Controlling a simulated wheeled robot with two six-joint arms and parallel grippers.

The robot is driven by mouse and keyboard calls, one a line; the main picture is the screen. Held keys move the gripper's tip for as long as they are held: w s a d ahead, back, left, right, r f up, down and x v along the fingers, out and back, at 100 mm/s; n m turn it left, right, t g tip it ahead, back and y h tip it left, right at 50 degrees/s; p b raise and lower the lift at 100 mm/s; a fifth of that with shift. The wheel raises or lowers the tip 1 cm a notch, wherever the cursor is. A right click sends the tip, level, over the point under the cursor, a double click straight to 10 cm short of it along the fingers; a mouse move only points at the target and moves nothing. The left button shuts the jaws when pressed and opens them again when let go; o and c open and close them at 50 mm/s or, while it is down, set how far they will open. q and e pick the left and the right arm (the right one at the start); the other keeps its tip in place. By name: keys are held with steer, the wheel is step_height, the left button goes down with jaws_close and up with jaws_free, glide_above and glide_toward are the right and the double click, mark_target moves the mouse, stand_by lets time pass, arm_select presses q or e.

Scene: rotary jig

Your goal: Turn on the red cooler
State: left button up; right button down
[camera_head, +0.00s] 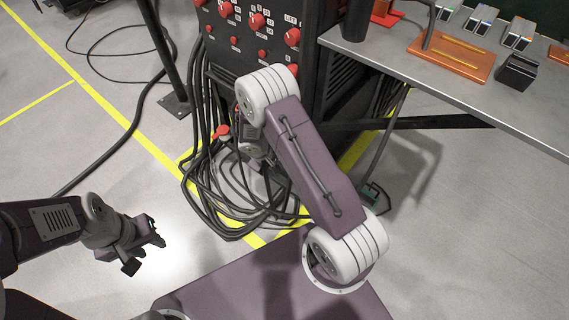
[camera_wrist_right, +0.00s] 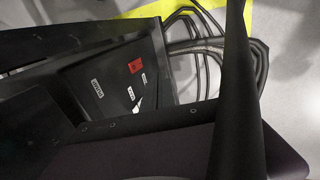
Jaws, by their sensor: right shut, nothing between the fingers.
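I cannot make out a whole red cooler in either view. A black cabinet (camera_head: 262,60) with red knobs and switches stands at the top middle of the head view. In the right wrist view, a small red switch (camera_wrist_right: 135,66) sits on a dark panel (camera_wrist_right: 112,85) with white labels. My left gripper (camera_head: 146,252) is open and empty above the floor at the lower left, away from the cabinet. My right arm rises in front of the cabinet and hides part of it. My right gripper is shut and empty, mostly hidden behind that arm in the head view.
Black cables (camera_head: 215,190) lie tangled on the floor before the cabinet; they also show in the wrist view (camera_wrist_right: 205,50). A grey table (camera_head: 390,62) with an orange tray (camera_head: 450,52) stands at the right. A dark post (camera_head: 160,50) stands left of the cabinet. The left floor is mostly clear.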

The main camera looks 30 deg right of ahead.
steer(key=shift+f, duration=0.1)
steer(key=w+d+f+b, duration=0.2)
steer(key=d+f+b, duration=0.4)
steer(key=f, duration=0.3)
steer(key=shift+w+d+f, duration=0.35)
steer(key=shift+w+f, duration=0.05)
steer(key=shift+d, duration=0.25)
steer(key=shift+w, duration=0.1)
